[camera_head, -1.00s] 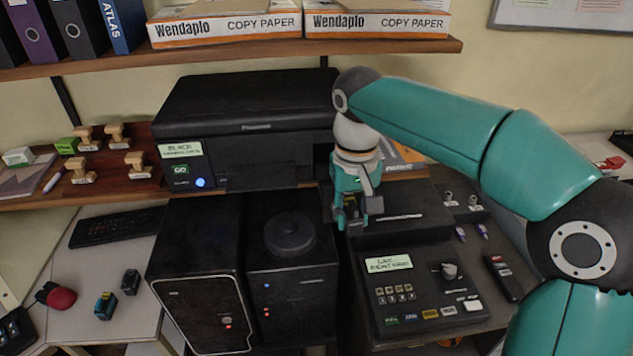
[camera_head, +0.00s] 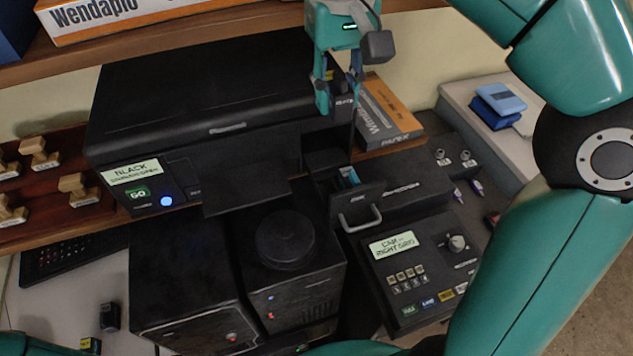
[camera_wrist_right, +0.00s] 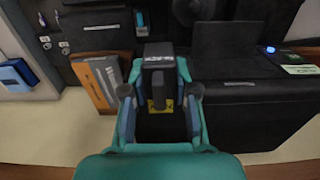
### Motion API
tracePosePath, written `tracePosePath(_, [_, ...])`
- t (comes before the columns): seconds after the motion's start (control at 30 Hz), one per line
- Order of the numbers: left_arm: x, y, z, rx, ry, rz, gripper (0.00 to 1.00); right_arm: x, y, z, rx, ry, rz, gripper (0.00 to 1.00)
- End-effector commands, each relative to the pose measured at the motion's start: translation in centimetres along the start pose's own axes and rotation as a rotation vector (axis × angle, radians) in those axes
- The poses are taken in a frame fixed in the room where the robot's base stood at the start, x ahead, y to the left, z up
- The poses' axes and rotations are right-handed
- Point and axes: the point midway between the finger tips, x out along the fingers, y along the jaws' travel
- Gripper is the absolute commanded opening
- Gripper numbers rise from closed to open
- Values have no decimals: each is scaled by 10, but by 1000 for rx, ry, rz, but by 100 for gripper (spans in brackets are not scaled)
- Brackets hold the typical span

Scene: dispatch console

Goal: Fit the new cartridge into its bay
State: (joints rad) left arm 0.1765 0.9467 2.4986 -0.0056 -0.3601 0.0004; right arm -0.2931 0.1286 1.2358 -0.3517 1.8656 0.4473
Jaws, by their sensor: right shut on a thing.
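My right gripper (camera_head: 337,98) is shut on a black cartridge (camera_head: 343,112) with white lettering. It holds the cartridge up beside the printer's right end, above the open drawer (camera_head: 361,217). In the right wrist view the black cartridge (camera_wrist_right: 158,62), with a yellow patch, sits between the fingers. The drawer has a grey handle, and something blue (camera_head: 348,177) shows inside it; whether this is a cartridge I cannot tell. My left gripper is out of view.
A control panel (camera_head: 420,262) with buttons and a knob stands right of the drawer. An orange-and-white box (camera_head: 388,115) lies behind it. The shelf edge (camera_head: 180,28) runs close above the printer. Small dark items (camera_head: 110,316) lie at lower left.

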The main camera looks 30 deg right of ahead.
Motion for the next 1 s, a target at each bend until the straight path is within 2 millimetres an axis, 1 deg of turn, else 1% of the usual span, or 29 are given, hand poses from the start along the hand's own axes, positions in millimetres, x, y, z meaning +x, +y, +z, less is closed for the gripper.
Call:
tracePosePath(0.07, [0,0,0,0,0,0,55,-2,-1,1,-3,1,-2,0])
tracePosePath(0.13, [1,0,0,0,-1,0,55,1,-1,1,-5,0,-1,0])
tracePosePath(0.23, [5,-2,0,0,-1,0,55,14,-1,1,-6,-2,0,0])
tracePosePath(0.37, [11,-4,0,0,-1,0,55,43,-1,1,-7,-5,1,0])
tracePosePath(0.43, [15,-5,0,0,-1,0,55,62,-1,2,-8,-6,1,0])
tracePosePath(0.6, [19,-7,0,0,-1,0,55,107,-2,1,-7,-6,1,0])
tracePosePath(0.7, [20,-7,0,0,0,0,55,130,-2,1,-7,-5,1,0])
tracePosePath(0.8, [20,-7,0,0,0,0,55,147,-2,1,-7,-3,0,0])
tracePosePath(1.0, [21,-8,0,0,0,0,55,162,-3,0,-8,-1,-1,0])
